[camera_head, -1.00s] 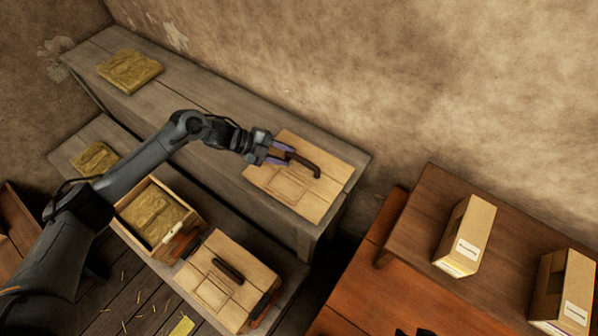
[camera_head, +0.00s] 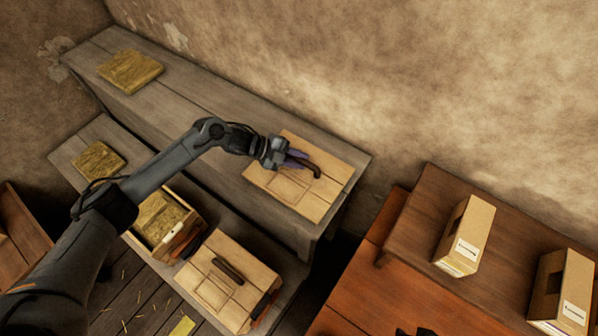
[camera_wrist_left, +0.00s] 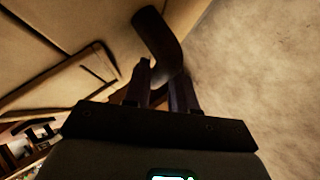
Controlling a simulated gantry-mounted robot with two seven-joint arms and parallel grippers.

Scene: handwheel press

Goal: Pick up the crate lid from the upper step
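The crate lid (camera_head: 326,196) is a pale wooden panel with a dark curved handle (camera_head: 311,166). It lies flat at the right end of the upper step (camera_head: 203,114). My left gripper (camera_head: 297,159) is at the handle, with its fingers apart. In the left wrist view the handle (camera_wrist_left: 157,32) runs to the fingers (camera_wrist_left: 165,90), which stand on either side of its lower part. Firm contact cannot be made out. A small dark shape at the bottom edge of the head view may be my right gripper (camera_head: 415,332); its fingers cannot be read.
On the lower step stand an open crate (camera_head: 186,236) with straw-like filling and a crate closed by a lid (camera_head: 213,293). Straw-coloured slabs lie on the upper (camera_head: 130,71) and lower steps (camera_head: 99,160). Cartons (camera_head: 466,236) stand on the brown table at right. The wall rises behind.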

